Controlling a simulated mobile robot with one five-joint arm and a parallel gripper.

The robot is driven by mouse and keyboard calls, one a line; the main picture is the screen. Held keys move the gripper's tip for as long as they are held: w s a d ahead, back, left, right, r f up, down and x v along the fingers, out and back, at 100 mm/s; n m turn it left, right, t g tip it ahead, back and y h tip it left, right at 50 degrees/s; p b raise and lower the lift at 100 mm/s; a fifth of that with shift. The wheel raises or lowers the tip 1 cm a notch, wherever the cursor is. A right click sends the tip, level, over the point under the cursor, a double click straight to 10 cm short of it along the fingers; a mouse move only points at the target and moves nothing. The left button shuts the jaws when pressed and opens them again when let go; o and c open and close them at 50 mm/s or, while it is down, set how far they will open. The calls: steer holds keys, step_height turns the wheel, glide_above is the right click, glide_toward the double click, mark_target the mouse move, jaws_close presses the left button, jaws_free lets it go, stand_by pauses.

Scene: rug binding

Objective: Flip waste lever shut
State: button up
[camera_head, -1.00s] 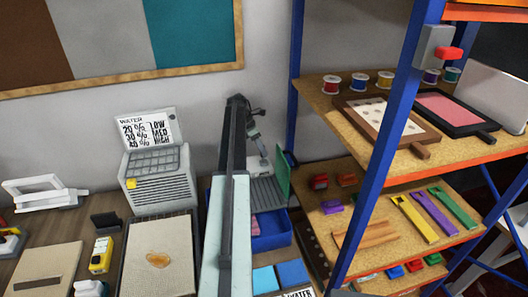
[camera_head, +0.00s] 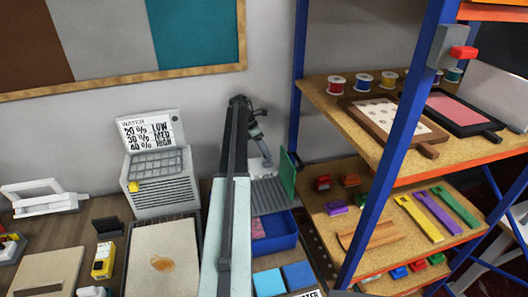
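No part in view is marked as the waste lever, so I cannot tell for sure which it is. A green upright flap (camera_head: 288,174) stands at the right end of a grey ribbed piece (camera_head: 270,194), behind a blue tray (camera_head: 273,232) with pink material in it. A red lever (camera_head: 463,52) sticks out from a grey box on the blue shelf post. My gripper (camera_head: 264,155) is small and far off at the end of my arm, near the wall, above the ribbed piece and left of the flap. Its fingers are too small to read.
A grey vented box (camera_head: 163,192) with a yellow tab and a WATER sign (camera_head: 150,132) stands left of my arm. A board with an amber stain (camera_head: 160,264) lies in front. The blue-posted shelf (camera_head: 378,170) with spools, frames and coloured strips fills the right.

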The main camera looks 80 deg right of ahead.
step_height(320, 180, up, 4)
steer(key=p, duration=0.4)
steer(key=o, duration=0.6)
steer(key=a, duration=0.4)
steer(key=s+a, duration=0.1)
steer(key=a, duration=0.3)
steer(key=s+a, duration=0.1)
steer(key=a, duration=0.4)
steer(key=shift+r+p, duration=0.2)
steer(key=shift+p, duration=0.15)
steer(key=a, duration=0.3)
steer(key=shift+s+a+r, duration=0.15)
steer(key=shift+s+r, duration=0.25)
steer(key=c, duration=0.6)
steer(key=shift+w+d+f, duration=0.1)
steer(key=shift+d, duration=0.15)
